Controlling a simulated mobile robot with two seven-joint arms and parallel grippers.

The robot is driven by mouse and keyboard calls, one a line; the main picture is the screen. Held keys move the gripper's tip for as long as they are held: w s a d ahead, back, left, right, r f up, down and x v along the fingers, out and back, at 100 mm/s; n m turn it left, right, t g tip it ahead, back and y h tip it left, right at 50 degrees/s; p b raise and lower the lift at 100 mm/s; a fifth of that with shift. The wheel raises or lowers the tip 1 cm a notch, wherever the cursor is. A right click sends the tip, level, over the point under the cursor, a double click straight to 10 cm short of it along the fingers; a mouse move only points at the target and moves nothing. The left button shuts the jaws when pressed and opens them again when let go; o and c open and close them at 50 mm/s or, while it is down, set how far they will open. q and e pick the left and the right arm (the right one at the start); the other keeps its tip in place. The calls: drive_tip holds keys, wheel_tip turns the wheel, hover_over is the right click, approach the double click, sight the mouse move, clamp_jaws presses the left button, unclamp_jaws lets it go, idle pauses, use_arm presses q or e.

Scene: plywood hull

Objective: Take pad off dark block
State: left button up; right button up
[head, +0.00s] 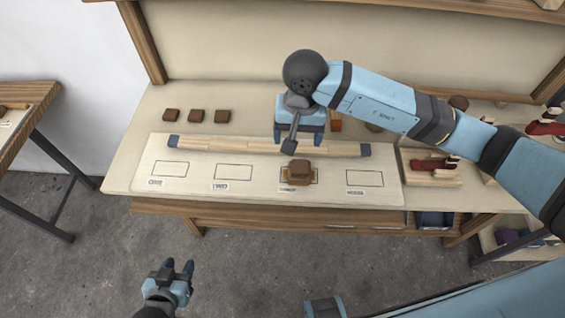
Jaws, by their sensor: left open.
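A brown stacked piece (299,169) stands on the third outlined rectangle of the pale board. A smaller upper part seems to sit on a wider lower part. The two are close in colour, so I cannot clearly tell pad from dark block. My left gripper (178,267) is open and empty over the floor at the lower left, well apart from the board. My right gripper (299,138) is just behind the stacked piece, above the far part of the board. Its fingers are hard to make out, and I see nothing held.
The pale board (205,192) has several labelled rectangles; the others are empty. A wooden bar (230,144) with blue ends lies along its back. Several small brown blocks (196,115) lie at the back left. A wooden holder (430,168) with a red item stands right of the board.

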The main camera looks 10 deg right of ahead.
drive_tip(key=p, duration=0.1)
hover_over(300, 167)
drive_tip(key=f, duration=0.7)
drive_tip(key=shift+s+a+f, duration=0.1)
drive_tip(key=shift+a+f, duration=0.05)
drive_tip(key=shift+a, duration=0.15)
drive_tip(key=shift+f+p, duration=0.3)
drive_tip(key=shift+f, duration=0.2)
drive_tip(key=f, duration=0.1)
drive_tip(key=f+p, duration=0.1)
drive_tip(key=f, duration=0.2)
drive_tip(key=shift+d+f+p, duration=0.15)
drive_tip(key=shift+d+p, duration=0.15)
drive_tip(key=shift+f, duration=0.45)
drive_tip(key=c, duration=1)
